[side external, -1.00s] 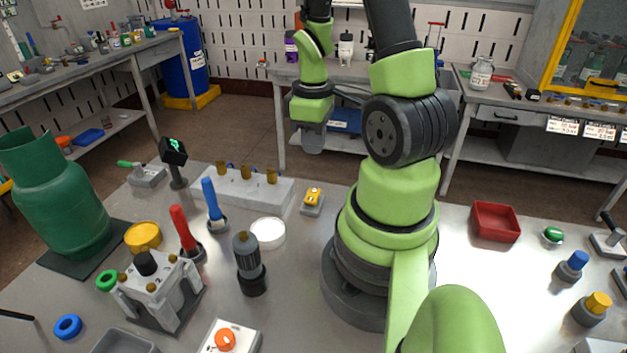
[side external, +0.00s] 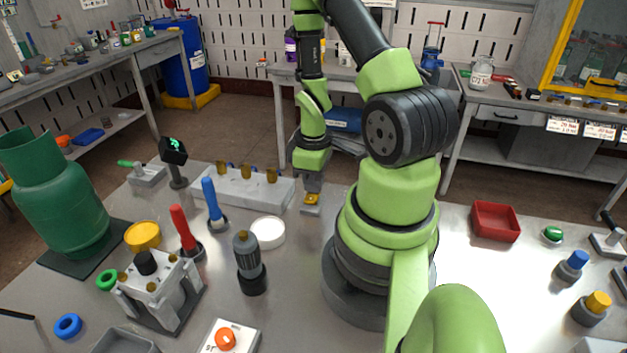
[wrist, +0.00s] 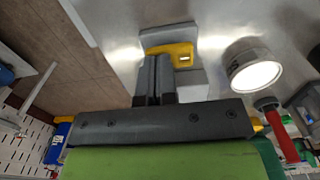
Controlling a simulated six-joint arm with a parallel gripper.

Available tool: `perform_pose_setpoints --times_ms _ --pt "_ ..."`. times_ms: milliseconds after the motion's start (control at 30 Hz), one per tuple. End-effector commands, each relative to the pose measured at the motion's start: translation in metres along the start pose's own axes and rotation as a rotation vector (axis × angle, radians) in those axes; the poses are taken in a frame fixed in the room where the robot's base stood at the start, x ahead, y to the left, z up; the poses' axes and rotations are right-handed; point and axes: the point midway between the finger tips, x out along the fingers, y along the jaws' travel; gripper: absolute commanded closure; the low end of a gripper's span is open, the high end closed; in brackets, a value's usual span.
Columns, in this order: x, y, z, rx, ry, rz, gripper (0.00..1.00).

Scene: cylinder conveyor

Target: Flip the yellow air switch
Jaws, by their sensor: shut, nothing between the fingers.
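The yellow air switch (side external: 311,199) sits on a small grey base at the table's back edge, left of my arm's base. It also shows in the wrist view (wrist: 181,53), just beyond my fingertips. My gripper (side external: 313,188) points down right above the switch, and its fingers are shut with nothing between them. In the wrist view the closed fingers (wrist: 154,62) overlap the left part of the yellow body. I cannot tell whether they touch it. The gripper hides the upper part of the switch in the side view.
A grey block with brass posts (side external: 240,187), a blue-handled lever (side external: 212,200) and a red-handled lever (side external: 183,228) stand further left. A red tray (side external: 495,222) lies right of my base.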

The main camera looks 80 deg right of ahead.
Motion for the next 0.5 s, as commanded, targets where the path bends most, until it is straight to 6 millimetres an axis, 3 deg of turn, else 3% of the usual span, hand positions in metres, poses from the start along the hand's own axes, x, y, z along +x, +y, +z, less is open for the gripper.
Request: perform_pose_setpoints --times_ms 500 --pt "0.0043 0.0006 0.0002 -0.001 -0.002 -0.002 1.00"
